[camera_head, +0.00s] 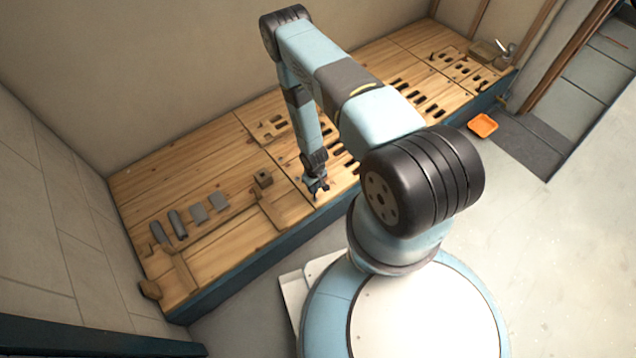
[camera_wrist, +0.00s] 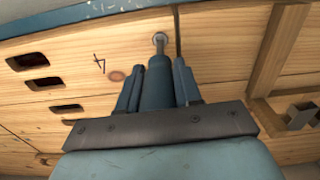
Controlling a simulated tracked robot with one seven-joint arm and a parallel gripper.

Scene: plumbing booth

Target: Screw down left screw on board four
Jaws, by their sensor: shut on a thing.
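My gripper (camera_wrist: 157,85) is shut on a blue screwdriver-like tool (camera_wrist: 157,72) with a thin metal shaft. The shaft's tip is at a round metal screw (camera_wrist: 160,38) near the board's edge; I cannot tell how deep the screw sits. Board four (camera_wrist: 105,88) is light wood with a dark "4" mark (camera_wrist: 99,64) and dark slots to the left of the tool. In the head view my gripper (camera_head: 317,189) points down near the bench's front edge. The tool and screw are too small to make out there.
The wooden bench (camera_head: 235,245) runs along the wall. Several grey blocks (camera_head: 197,213) and a wooden block with a hole (camera_head: 263,179) stand to the left. A raised wooden strip (camera_wrist: 275,50) is right of the tool. An orange tray (camera_head: 483,125) lies on the floor.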

